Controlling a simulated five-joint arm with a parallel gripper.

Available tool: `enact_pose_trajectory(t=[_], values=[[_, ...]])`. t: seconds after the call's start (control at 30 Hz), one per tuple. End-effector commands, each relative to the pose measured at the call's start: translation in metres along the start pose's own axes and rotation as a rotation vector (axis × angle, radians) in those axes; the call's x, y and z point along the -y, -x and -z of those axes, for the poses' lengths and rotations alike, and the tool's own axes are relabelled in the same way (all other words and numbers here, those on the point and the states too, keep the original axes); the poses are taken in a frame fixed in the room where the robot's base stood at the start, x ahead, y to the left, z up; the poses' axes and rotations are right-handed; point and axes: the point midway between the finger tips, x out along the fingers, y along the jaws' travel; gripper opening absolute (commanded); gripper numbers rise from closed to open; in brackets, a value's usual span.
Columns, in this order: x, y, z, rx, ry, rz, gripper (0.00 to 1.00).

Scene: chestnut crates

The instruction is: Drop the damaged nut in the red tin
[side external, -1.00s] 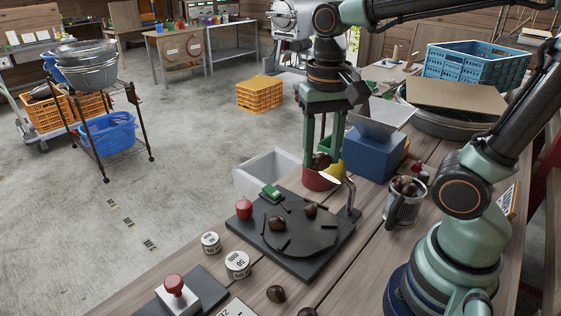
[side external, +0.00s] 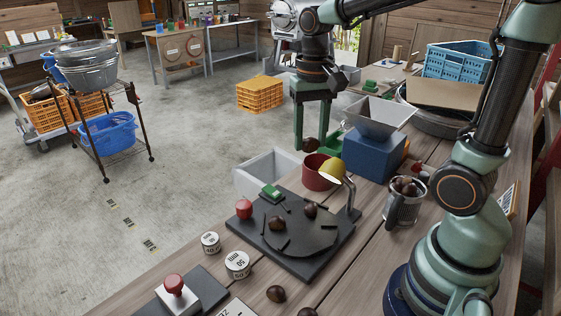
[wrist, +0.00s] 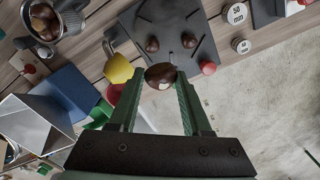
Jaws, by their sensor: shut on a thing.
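My gripper (side external: 311,142) is shut on a brown nut (wrist: 160,76), which has a pale patch on its surface in the wrist view. The nut also shows between the fingertips in the side view (side external: 311,145). The red tin (side external: 317,178) stands on the bench behind the black turntable plate. In the side view the held nut appears just above the tin's far rim. In the wrist view the tin (wrist: 114,94) is left of the nut, partly hidden by the left finger. I cannot see the tin's floor.
A yellow rounded piece (side external: 333,169) on a bent metal arm stands close by the tin. A blue box with a metal hopper (side external: 372,152) is to its right, a white bin (side external: 250,181) to its left. Two nuts lie on the black turntable (side external: 300,232).

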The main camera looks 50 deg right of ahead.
Motion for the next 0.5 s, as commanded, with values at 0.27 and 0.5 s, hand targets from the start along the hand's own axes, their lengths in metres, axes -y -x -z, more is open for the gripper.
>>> enact_pose_trajectory(t=[0.27,0.5], values=[[-0.040,-0.034,0.089,0.006,-0.008,-0.002,0.00],[-0.087,-0.071,0.146,0.004,-0.006,-0.001,0.00]])
